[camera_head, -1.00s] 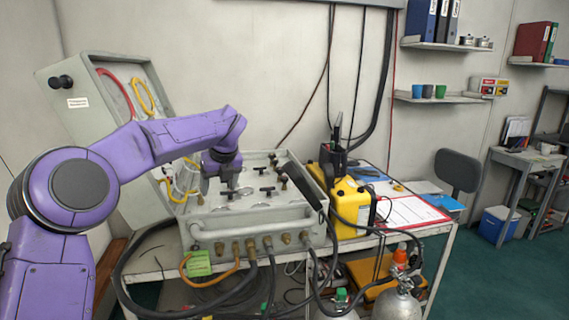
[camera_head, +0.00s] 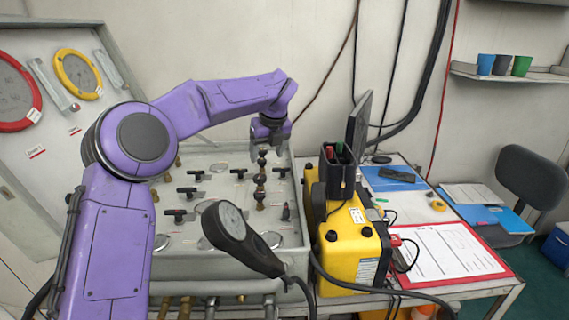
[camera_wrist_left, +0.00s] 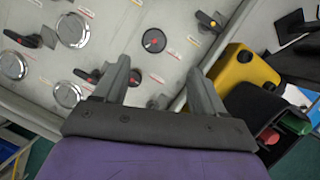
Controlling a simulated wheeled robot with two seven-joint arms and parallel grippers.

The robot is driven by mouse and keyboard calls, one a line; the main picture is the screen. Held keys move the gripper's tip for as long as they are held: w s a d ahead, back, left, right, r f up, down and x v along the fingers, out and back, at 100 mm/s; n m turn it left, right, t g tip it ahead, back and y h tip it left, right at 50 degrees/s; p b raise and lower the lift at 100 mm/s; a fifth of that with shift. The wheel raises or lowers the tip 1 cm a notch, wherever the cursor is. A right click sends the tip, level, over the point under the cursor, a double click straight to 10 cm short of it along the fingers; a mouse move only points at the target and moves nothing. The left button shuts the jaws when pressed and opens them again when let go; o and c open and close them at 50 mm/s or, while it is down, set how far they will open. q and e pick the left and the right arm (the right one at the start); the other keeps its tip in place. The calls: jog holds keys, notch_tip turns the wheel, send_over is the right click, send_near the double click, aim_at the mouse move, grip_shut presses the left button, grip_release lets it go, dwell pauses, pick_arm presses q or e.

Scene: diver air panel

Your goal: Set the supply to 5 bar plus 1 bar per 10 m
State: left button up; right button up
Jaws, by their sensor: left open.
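The grey air panel (camera_head: 215,161) lies on the bench with several black T-handles (camera_head: 179,214), small round gauges and a column of brass and dark knobs. My left gripper (camera_head: 268,146) is above the panel's back right part, pointing down, near the top of that column. In the left wrist view my left gripper (camera_wrist_left: 163,88) has its fingers apart with nothing between them. A round dark knob (camera_wrist_left: 153,40) with a red centre lies just beyond the fingertips. I cannot tell whether anything touches. On the raised lid are a red-rimmed gauge (camera_head: 36,112) and a yellow-rimmed gauge (camera_head: 98,76); their readings are unclear.
A black handheld gauge (camera_head: 243,240) with a hose stands over the panel's front edge. A yellow unit (camera_head: 350,252) with a black holder stands close on the right. A red-edged clipboard (camera_head: 495,270) lies farther right. The wall behind carries hanging cables.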

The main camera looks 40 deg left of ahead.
aim_at(263, 176)
pick_arm(q)
jog(key=p+x, duration=0.2)
jog(key=x, duration=0.8)
jog(key=shift+a, duration=0.1)
jog(key=shift+s+r, duration=0.3)
jog(key=shift+s, duration=0.3)
jog(key=c, duration=0.8)
jog(key=shift+c, duration=1.3)
jog(key=shift+w, duration=0.1)
pick_arm(e)
jog(key=r, duration=0.2)
jog(key=shift+s+d+r, duration=0.1)
jog(key=shift+s+r, duration=0.15)
jog(key=shift+r, duration=0.05)
